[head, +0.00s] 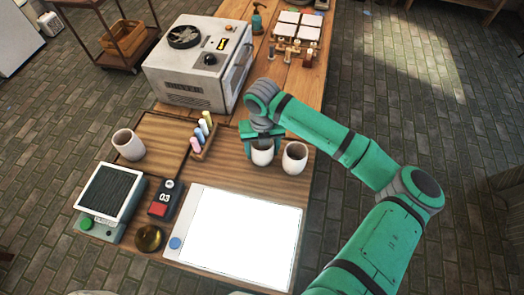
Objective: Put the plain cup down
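A pale, plain cup (262,157) is upright beneath my gripper (262,141), at the right side of the wooden table (232,176). My green gripper points down, with its fingers at the cup's upper part, and appears shut on it. The gripper hides the cup's rim. I cannot tell whether the cup's base touches the table. A second pale cup (294,158) stands close beside it on the right. A third pale cup (128,145) stands alone at the table's left side.
A white panel (240,235) lies in front. A rack of coloured sticks (203,137) stands left of my gripper. A grey machine (198,70) is behind. A dark-topped device (110,195), a red-and-black box (163,202) and a brass bowl (149,238) are front left.

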